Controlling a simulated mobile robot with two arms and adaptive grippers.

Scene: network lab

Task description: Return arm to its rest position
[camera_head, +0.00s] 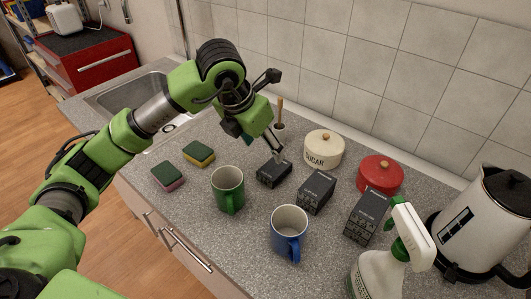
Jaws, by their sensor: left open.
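My left arm comes in from the left, over the sink and the grey worktop. Its gripper (275,145) points down and to the right, above or just behind a small dark box (274,171). The jaws are open, and I see nothing held between them. I cannot tell whether a fingertip touches the box. My right gripper is not in view.
A green mug (228,190), blue mug (289,232), two more dark boxes, a sugar jar (324,150) and red pot (380,174) stand close by. Sponges (198,153) lie left. A spray bottle (380,275) and kettle (485,225) stand right. The tiled wall is behind.

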